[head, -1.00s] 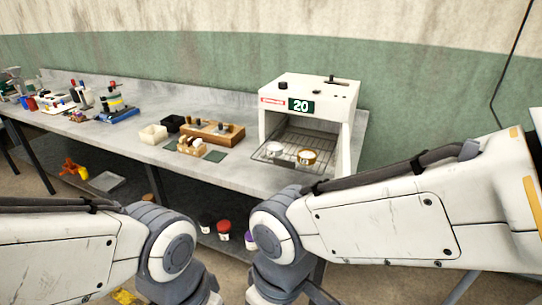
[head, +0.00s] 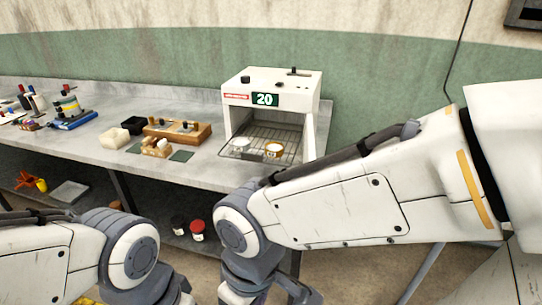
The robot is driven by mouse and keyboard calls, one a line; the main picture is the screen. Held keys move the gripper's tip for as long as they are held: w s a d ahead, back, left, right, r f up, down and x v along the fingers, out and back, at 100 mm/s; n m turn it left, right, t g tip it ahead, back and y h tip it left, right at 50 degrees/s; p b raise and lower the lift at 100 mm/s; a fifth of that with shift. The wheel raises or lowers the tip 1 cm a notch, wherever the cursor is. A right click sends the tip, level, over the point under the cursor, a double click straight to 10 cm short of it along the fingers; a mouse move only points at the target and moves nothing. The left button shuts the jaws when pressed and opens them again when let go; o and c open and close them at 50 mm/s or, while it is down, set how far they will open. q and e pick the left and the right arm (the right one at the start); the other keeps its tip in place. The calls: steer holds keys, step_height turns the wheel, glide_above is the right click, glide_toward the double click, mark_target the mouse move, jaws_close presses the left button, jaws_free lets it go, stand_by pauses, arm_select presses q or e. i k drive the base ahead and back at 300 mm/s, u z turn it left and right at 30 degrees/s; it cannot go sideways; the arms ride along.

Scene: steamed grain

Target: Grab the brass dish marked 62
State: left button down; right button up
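A brass-coloured dish (head: 273,150) with a pale inside sits on the wire rack (head: 262,134) at the open front of a white box-shaped oven (head: 270,88). Any number on the dish is too small to read. A silvery white dish (head: 241,145) sits to its left on the same rack. Neither gripper is in view. Only my arm links show, on the lower left and across the right, and no gripper is seen touching a dish.
The oven shows a green 20 sign (head: 265,99). To its left on the grey bench (head: 205,170) are a wooden block (head: 178,131), a white container (head: 114,138) and a black container (head: 127,124). Jars, one red-lidded (head: 197,227), stand below the bench.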

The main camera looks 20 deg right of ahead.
mark_target(273, 149)
steer(key=u, duration=0.65)
steer(key=i, duration=1.05)
steer(key=z, duration=0.2)
